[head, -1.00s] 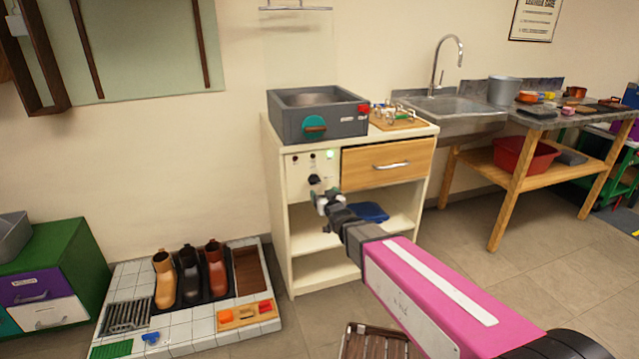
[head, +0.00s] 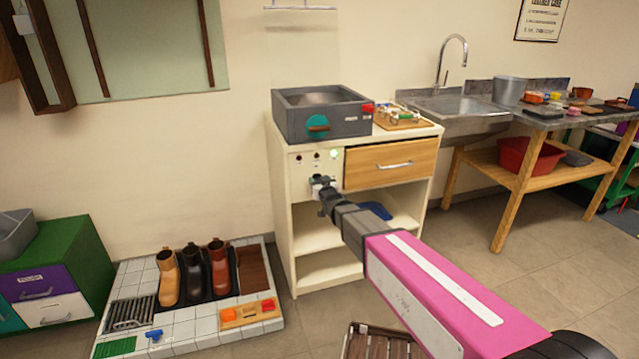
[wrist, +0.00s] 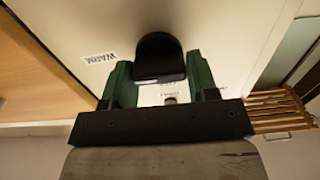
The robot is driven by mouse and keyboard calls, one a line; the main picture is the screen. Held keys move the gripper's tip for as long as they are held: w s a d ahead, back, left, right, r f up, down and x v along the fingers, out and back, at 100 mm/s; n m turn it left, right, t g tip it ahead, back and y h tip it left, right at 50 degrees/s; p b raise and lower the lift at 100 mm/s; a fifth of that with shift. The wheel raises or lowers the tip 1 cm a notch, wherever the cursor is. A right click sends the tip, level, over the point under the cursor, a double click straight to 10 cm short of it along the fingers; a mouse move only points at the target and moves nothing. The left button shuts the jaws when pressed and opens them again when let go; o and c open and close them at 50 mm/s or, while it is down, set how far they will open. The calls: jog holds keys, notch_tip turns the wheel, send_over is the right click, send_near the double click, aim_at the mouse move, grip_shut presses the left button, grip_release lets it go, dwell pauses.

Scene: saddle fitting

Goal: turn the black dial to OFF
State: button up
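The black dial (wrist: 160,57) is on the cream front panel of the cabinet, below a row of small knobs. In the wrist view it stands between my gripper's (wrist: 161,72) two green fingers. A "WARM" label (wrist: 100,58) is left of the dial. Another label below it is partly covered, and I see no readable OFF mark. In the head view my gripper (head: 321,181) is at the panel and hides most of the dial.
A grey basin unit (head: 340,118) with a teal knob and red button sits on the cabinet. A wooden drawer (head: 390,163) is right of the panel; a blue item (head: 376,210) lies on the shelf below. Boots (head: 193,272) stand at left.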

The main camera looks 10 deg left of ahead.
jog(key=c, duration=0.4)
jog(key=shift+n, duration=0.3)
jog(key=n, duration=0.3)
jog(key=shift+s+n, duration=0.1)
jog(key=shift+n, duration=0.2)
jog(key=n, duration=0.3)
jog(key=shift+a+n, duration=0.1)
jog(key=shift+n, duration=0.3)
jog(key=n, duration=0.5)
jog(key=shift+f, duration=0.15)
jog(key=shift+f+n, duration=0.1)
jog(key=shift+n, duration=2.3)
jog(key=o, duration=1)
jog(key=shift+c, duration=0.2)
